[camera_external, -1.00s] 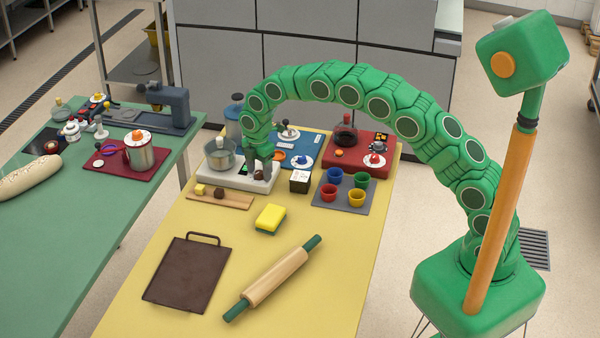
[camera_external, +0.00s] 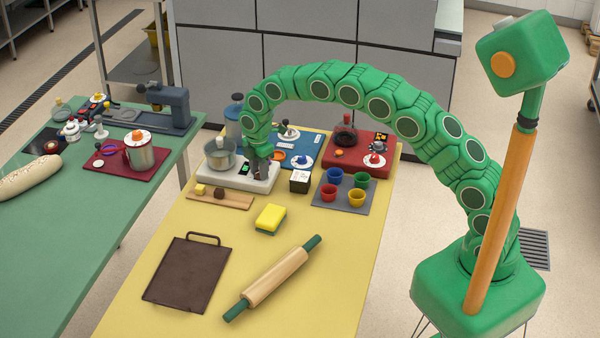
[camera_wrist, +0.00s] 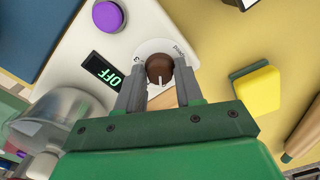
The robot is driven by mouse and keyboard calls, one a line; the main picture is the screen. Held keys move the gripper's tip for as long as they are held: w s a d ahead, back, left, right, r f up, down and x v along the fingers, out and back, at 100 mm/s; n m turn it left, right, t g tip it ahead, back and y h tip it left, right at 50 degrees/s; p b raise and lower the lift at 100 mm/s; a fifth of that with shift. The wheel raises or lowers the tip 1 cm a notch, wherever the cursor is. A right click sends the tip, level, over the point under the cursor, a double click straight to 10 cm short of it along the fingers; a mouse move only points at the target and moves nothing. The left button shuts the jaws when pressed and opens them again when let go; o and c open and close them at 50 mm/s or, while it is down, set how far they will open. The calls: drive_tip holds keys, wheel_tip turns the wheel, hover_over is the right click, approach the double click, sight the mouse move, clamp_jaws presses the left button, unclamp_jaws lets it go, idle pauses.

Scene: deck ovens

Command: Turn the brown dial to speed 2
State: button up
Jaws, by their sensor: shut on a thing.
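The brown dial (camera_wrist: 159,69) sits on a white machine (camera_external: 232,175) that carries a metal bowl (camera_external: 220,155). In the wrist view a white line on the dial points toward my gripper, over a pale printed plate (camera_wrist: 172,48). My gripper (camera_wrist: 160,82) has its two grey fingers on either side of the dial, shut on it. A small display (camera_wrist: 103,72) beside the dial reads OFF in green. In the external view my gripper (camera_external: 262,172) is low at the machine's right end and mostly hides the dial.
A purple button (camera_wrist: 108,16) is on the same machine. A yellow sponge (camera_external: 270,218) and a wooden board (camera_external: 220,200) lie in front. A black-and-white box (camera_external: 300,181) and a grey mat (camera_external: 326,200) with several coloured cups are to the right.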

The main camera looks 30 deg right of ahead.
drive_tip(key=m, duration=1)
drive_tip(key=shift+m, duration=2.1)
drive_tip(key=o, duration=1)
drive_tip(key=shift+r, duration=0.1)
wheel_tip(320, 180, up, 8)
drive_tip(key=shift+f, duration=0.15)
